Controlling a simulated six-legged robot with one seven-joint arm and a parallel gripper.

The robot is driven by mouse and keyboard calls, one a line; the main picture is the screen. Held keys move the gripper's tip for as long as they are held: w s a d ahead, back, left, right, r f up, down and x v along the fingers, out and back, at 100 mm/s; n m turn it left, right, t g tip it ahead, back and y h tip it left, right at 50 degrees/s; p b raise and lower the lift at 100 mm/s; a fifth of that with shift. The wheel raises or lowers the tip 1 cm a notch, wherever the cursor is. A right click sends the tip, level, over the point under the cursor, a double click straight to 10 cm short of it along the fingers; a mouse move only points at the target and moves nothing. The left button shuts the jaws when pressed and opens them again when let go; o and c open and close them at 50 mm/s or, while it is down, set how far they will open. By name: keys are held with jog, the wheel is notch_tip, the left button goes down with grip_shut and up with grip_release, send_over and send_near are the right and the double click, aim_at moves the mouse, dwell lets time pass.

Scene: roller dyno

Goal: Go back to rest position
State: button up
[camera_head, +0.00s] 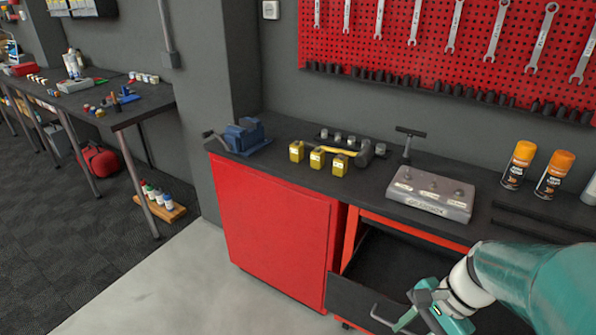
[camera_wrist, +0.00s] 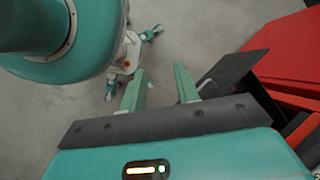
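My gripper (camera_head: 420,322) is at the lower right of the head view, in front of the workbench by the open drawer (camera_head: 372,258). The drawer's dark front has a grey handle (camera_head: 382,318), close to my fingertips; whether they touch is unclear in the head view. In the wrist view my gripper (camera_wrist: 160,85) has its two teal fingers apart, with grey floor visible between them and nothing held. The drawer's dark edge (camera_wrist: 228,72) is just right of the fingers. The visible part of the drawer looks empty.
The black worktop (camera_head: 290,128) holds a blue vise (camera_head: 245,135), several yellow blocks (camera_head: 317,158), a grey case (camera_head: 430,193) and orange-capped spray cans (camera_head: 520,165). A red cabinet door (camera_head: 270,230) is shut. Open floor (camera_head: 170,280) lies at left.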

jog(key=a+r+n+t+h, duration=0.5)
jog(key=a+r+n, duration=0.2)
jog(key=r+n, duration=0.6)
jog(key=shift+t, duration=0.4)
jog(key=shift+w+d, duration=0.1)
jog(key=shift+d, duration=0.05)
